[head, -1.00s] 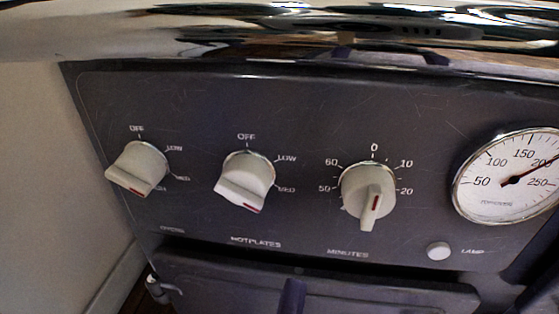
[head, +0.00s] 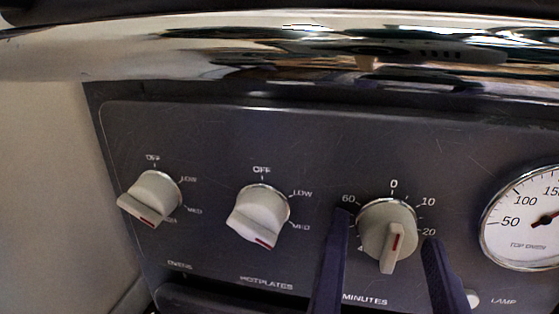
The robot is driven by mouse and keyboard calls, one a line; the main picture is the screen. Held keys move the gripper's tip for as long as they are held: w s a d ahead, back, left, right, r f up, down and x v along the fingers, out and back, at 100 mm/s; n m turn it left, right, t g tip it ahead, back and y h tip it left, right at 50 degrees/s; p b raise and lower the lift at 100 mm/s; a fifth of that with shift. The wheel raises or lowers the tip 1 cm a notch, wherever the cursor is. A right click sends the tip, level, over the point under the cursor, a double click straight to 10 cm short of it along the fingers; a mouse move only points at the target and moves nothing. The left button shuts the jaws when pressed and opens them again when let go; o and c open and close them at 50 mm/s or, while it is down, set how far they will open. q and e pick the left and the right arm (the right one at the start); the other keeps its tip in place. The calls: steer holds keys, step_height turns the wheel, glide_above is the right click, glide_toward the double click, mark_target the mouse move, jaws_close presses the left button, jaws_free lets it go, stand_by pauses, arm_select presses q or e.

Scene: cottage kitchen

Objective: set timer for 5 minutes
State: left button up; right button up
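The timer knob (head: 388,236) is a cream dial marked MINUTES on the dark stove panel, at right of centre in the head view. Its scale runs from 0 at the top past 10 and 20 around to 60. My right gripper (head: 385,250) is open, with one dark finger on each side of the knob. Gaps show between the fingers and the knob, so it does not look gripped. My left gripper is not in view.
The hotplates knob (head: 260,216) and the ovens knob (head: 152,198) are to the left. A chrome rail (head: 280,45) crosses above the panel.

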jaws_close()
steer(key=m+p, duration=0.2)
steer(key=p, duration=0.1)
steer(key=shift+r+m, duration=0.25)
steer(key=shift+m, duration=0.05)
steer(key=shift+a+f+m+p, duration=0.1)
steer(key=shift+f+m+p, duration=0.1)
steer(key=shift+m+p, duration=0.85)
steer(key=shift+o, duration=0.7)
jaws_free()
steer(key=shift+s+a, duration=0.2)
steer(key=shift+s, duration=0.3)
steer(key=v, duration=0.9)
steer(key=shift+p, duration=0.45)
